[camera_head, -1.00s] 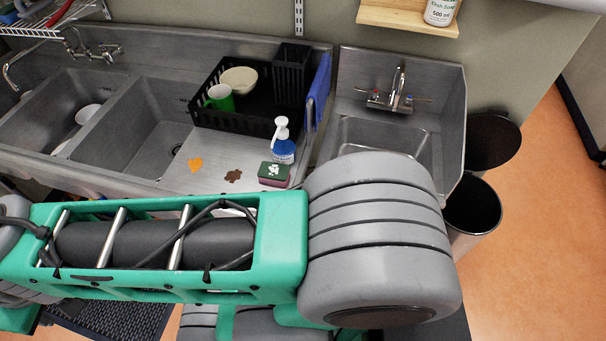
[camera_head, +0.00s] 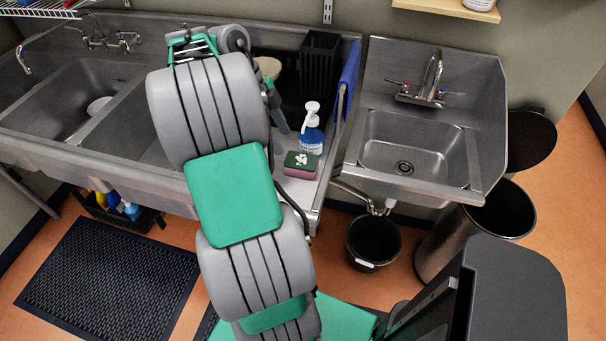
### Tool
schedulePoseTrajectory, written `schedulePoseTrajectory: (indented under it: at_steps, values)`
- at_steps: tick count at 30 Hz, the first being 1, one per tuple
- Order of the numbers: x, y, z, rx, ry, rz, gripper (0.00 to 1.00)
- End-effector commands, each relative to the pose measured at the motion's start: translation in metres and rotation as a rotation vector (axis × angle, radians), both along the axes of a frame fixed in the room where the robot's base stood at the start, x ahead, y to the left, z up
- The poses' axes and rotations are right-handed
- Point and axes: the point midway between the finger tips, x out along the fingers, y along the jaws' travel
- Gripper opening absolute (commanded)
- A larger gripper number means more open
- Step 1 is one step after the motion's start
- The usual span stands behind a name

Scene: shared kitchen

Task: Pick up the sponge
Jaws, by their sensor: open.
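The sponge (camera_head: 301,163) lies on the steel drainboard near its front right corner. It has a dark green top with a white mark and a pinkish lower layer. My arm reaches over the sink from the front and covers much of the counter left of the sponge. Only a narrow grey and green part of my gripper (camera_head: 277,112) shows beside the arm, above the drainboard, up and left of the sponge and apart from it. The fingertips are mostly hidden; nothing is seen held.
A black dish rack (camera_head: 319,70) with a pale bowl (camera_head: 268,67) is farther back. A blue towel (camera_head: 348,80) hangs on the right. A hand sink (camera_head: 415,150) and bins (camera_head: 500,210) are to the right.

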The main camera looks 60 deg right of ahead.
Motion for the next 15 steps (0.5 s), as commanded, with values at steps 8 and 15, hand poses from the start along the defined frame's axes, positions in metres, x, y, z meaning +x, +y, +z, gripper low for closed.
schedulePoseTrajectory:
  at_steps: [8, 15]
  values:
    - [-0.02, -0.006, -0.036, -0.014, 0.006, -0.082, 0.56]
    - [-0.033, -0.008, -0.071, -0.015, 0.004, -0.079, 0.56]
